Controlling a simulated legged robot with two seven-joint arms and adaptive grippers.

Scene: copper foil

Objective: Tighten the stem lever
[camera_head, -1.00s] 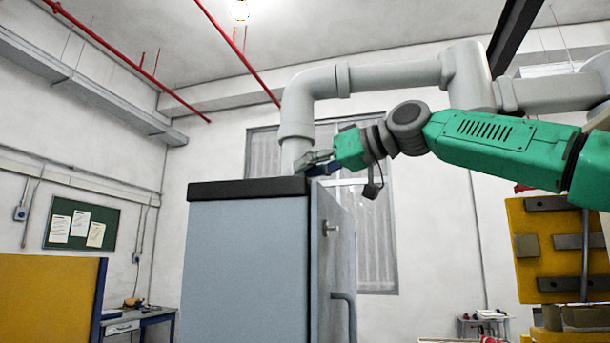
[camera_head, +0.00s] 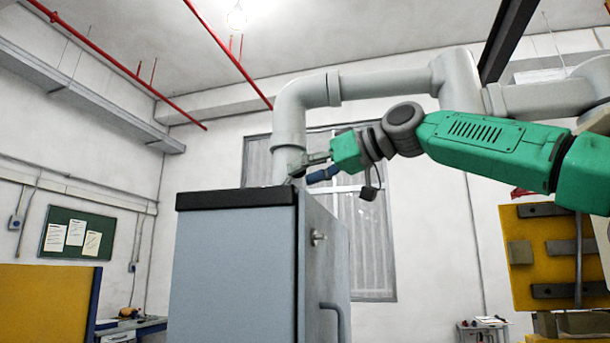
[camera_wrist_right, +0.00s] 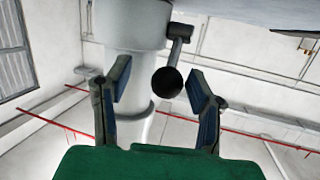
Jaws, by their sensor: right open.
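The stem lever (camera_wrist_right: 178,45) shows in the right wrist view as a short grey arm ending in a dark ball knob (camera_wrist_right: 167,81). It sticks out beside a pale pipe fitting (camera_wrist_right: 130,25). My right gripper (camera_wrist_right: 158,72) is open, with one blue-padded finger on each side of the knob. I see a gap on both sides, and neither finger appears to touch it. In the head view my right gripper (camera_head: 308,169) is beside the lower end of the big pipe, just above the cabinet top. The lever is too small to make out clearly there. My left gripper is not in view.
A grey-blue cabinet (camera_head: 235,270) with a dark top stands under the gripper, its door handle (camera_head: 335,315) facing right. The thick pale pipe (camera_head: 385,85) bends down behind the cabinet top. A yellow panel (camera_head: 545,255) stands at the right.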

